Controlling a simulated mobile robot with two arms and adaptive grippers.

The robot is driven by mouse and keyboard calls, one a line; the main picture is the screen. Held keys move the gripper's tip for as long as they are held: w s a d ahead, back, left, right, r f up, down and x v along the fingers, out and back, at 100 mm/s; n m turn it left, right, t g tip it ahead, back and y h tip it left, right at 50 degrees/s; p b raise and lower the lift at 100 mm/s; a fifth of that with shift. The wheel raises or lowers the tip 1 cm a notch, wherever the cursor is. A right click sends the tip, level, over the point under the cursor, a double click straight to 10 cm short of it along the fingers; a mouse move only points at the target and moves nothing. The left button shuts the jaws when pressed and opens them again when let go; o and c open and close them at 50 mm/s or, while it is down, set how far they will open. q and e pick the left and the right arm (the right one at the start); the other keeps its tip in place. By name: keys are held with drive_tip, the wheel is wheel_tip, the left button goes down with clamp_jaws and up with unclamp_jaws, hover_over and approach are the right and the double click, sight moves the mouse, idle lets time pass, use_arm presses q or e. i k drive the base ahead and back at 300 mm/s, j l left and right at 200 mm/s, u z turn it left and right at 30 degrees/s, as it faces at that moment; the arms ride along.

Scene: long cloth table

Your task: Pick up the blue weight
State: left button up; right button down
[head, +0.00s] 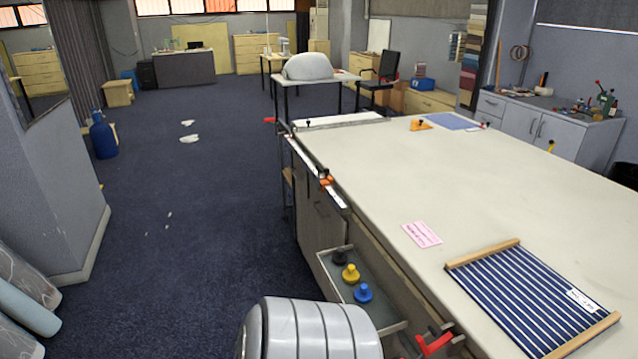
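The blue weight (363,293) stands upright in an open grey tray or drawer (390,325) on the left side of the long table. A yellow weight (350,273) stands just behind it, and a black weight (339,257) stands behind that. The blue weight is the nearest of the three, and its knob is uncovered.
The long cloth table (400,190) bears a pink card (422,234) and a blue striped cloth with wooden bars (530,296). Red-handled items (436,344) lie near the tray's front end. Open carpet (200,260) lies left of the table.

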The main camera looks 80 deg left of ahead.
sight(363, 295)
drive_tip(key=u, duration=2.3)
